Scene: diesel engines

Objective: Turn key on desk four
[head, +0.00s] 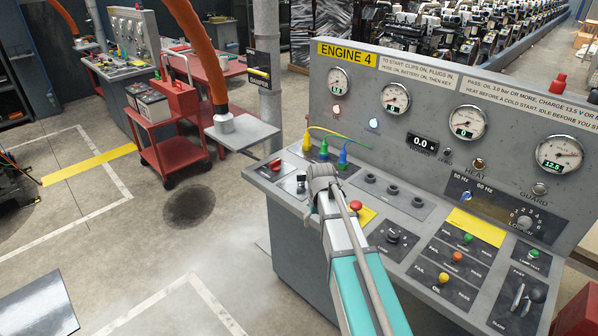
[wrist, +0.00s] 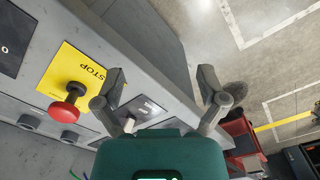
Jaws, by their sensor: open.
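Desk four is the grey console (head: 300,236) with the yellow ENGINE 4 label (head: 347,54) on its upright panel. A small pale and black switch (head: 300,184), which may be the key, stands on a dark plate at the desk's left front; its exact shape is too small to tell. My gripper (head: 322,178) is over the front left of the desktop, just right of this switch. In the wrist view my gripper (wrist: 162,78) has its fingers spread wide, with nothing between the tips. A dark plate (wrist: 146,108) shows partly behind the left finger.
A red STOP button (head: 356,206) on a yellow plate is close to my gripper, and also shows in the wrist view (wrist: 64,112). Coloured plugs with cables (head: 324,150) stand behind. A red cart (head: 172,150) is left on open floor.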

